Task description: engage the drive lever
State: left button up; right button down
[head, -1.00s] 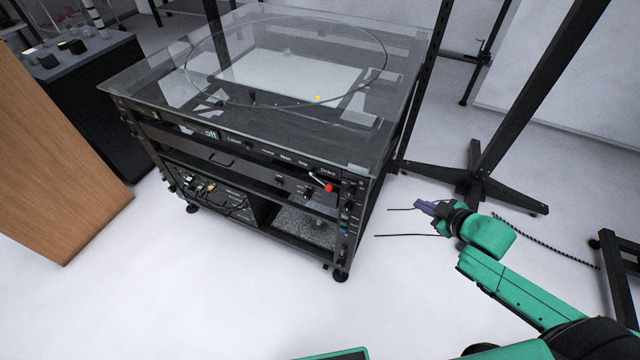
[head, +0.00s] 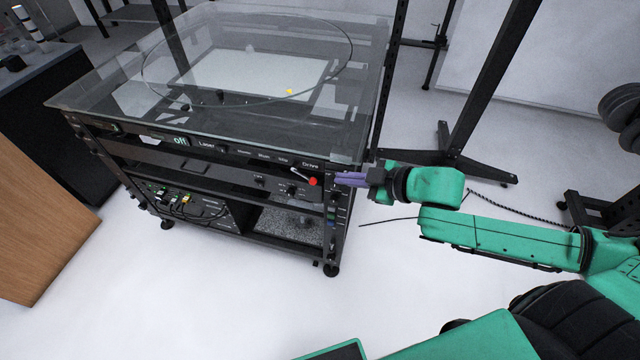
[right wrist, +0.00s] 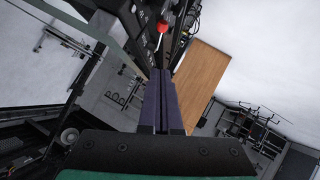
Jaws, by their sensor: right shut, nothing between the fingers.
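The drive lever has a red knob (head: 313,181) on a short pale rod, under the "Drive" label on the front panel of the turntable rack (head: 240,158). The rod slants down to the right. The red knob also shows near the top of the right wrist view (right wrist: 162,26), ahead of the fingertips. My right gripper (head: 338,179) has its purple fingers shut and empty. The fingertips are just right of the knob in the head view, at about its height; I cannot tell whether they touch it. In the right wrist view the fingers (right wrist: 161,75) lie together. My left gripper is not in view.
A glass top (head: 120,85) with a large ring covers the rack. The panel shows a green "off" display (head: 180,141). A wooden panel (head: 40,225) stands at left and a black stand (head: 460,150) at right. The floor in front is clear.

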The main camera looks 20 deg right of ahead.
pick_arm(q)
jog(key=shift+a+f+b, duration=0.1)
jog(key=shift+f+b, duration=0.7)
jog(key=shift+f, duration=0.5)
pick_arm(e)
send_near(308, 179)
jog(key=shift+x, duration=2.7)
